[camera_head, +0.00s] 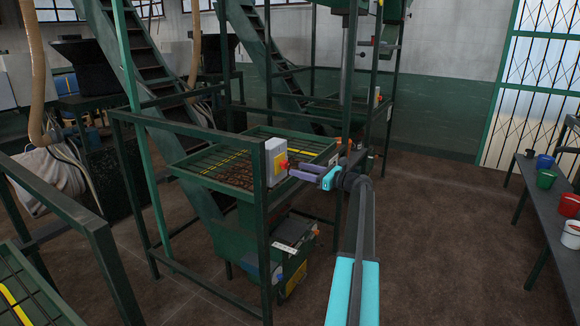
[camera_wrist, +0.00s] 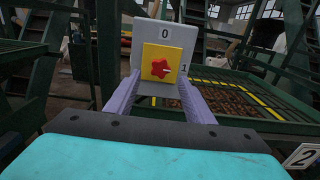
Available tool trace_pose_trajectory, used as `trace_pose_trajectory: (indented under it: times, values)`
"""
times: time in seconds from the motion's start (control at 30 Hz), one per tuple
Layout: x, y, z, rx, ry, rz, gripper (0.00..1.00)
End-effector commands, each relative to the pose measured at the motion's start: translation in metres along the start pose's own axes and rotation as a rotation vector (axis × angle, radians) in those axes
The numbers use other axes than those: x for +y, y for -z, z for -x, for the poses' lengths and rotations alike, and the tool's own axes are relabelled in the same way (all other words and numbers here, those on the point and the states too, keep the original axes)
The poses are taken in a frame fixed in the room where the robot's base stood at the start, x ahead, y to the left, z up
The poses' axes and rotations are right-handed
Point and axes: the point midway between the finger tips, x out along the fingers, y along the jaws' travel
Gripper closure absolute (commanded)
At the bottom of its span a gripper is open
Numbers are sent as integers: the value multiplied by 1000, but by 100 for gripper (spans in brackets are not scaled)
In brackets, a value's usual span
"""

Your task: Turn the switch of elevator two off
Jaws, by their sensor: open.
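The switch is a grey box (camera_head: 274,160) on a green frame post, with a yellow plate and a red knob (camera_head: 284,163). In the wrist view the red knob (camera_wrist: 161,69) sits on the yellow plate (camera_wrist: 171,54), with "0" above it and "1" at its right. I cannot clearly tell which mark the knob points to. My gripper (camera_head: 296,170) is open in front of the box. In the wrist view my purple fingers (camera_wrist: 158,86) stand on either side below the knob, apart from it. A plate marked "2" (camera_wrist: 302,156) is at the lower right.
A green grated hopper (camera_head: 225,172) with brown contents lies behind the switch. Green posts and rails surround it. A second elevator (camera_head: 255,40) with a similar small box (camera_head: 377,96) stands farther back. A table (camera_head: 545,190) with buckets is at right; floor between is clear.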

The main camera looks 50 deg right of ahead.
Motion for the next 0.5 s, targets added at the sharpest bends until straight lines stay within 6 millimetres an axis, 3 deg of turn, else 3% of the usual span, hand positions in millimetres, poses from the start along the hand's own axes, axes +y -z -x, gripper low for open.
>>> trace_pose_trajectory:
  times: [0.2, 0.5]
  values:
    - [0, -2, -31, 0, -2, -2, 52]
    - [0, 0, -50, 0, 0, -1, 52]
